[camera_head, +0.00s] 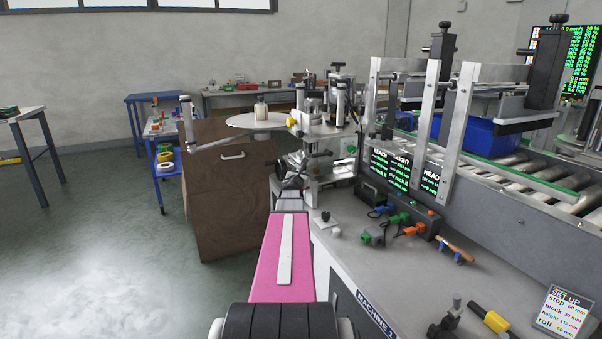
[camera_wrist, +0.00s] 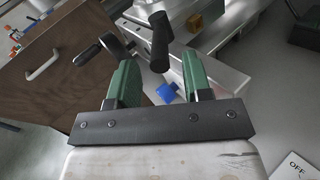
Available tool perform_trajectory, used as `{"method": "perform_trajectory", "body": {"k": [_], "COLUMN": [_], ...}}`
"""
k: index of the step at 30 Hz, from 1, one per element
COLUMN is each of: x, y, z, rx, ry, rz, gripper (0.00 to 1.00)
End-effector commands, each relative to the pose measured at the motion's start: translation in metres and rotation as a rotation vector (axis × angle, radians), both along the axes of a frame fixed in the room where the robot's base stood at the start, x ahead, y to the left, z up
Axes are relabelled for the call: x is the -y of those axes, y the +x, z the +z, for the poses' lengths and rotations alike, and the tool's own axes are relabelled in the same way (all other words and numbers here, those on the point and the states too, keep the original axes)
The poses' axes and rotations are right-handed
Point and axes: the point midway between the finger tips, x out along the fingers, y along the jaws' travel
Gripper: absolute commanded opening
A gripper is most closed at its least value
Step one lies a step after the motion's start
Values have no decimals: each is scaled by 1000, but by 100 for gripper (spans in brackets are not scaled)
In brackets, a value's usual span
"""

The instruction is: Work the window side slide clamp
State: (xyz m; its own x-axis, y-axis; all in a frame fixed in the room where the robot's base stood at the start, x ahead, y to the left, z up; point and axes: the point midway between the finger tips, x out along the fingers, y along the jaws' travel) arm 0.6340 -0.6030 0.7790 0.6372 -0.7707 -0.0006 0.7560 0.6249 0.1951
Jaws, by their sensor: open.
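In the wrist view my gripper (camera_wrist: 160,68) is open, with its two green fingers apart and nothing between their pads. A black lever handle (camera_wrist: 159,42) stands just beyond the fingertips, roughly in line with the gap; I cannot tell if it touches. A dark crank with a round knob (camera_wrist: 87,55) is to the left of the left finger. Which of these belongs to the window side slide clamp I cannot tell. In the head view, dark handles (camera_head: 291,172) show small below the labeller head (camera_head: 325,150), past my arm; the gripper is not clear there.
A brown wooden cabinet (camera_head: 225,200) stands close on the left, under a round plate (camera_head: 258,121) with a bottle. The machine bench (camera_head: 400,265) is on the right, with coloured knobs and loose tools. A blue knob (camera_wrist: 166,92) lies beyond the fingers. Open floor is at left.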

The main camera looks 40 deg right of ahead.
Motion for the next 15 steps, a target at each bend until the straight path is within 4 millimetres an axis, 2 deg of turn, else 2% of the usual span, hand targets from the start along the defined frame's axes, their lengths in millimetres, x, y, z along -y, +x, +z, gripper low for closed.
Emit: {"method": "perform_trajectory", "body": {"k": [1,9,15], "x": [-11,-48,-58], "y": [-10,-41,-48], "z": [1,0,0], "rx": [0,-1,-1], "ry": [0,1,1], "rz": [0,0,0], "gripper": [45,45,45]}}
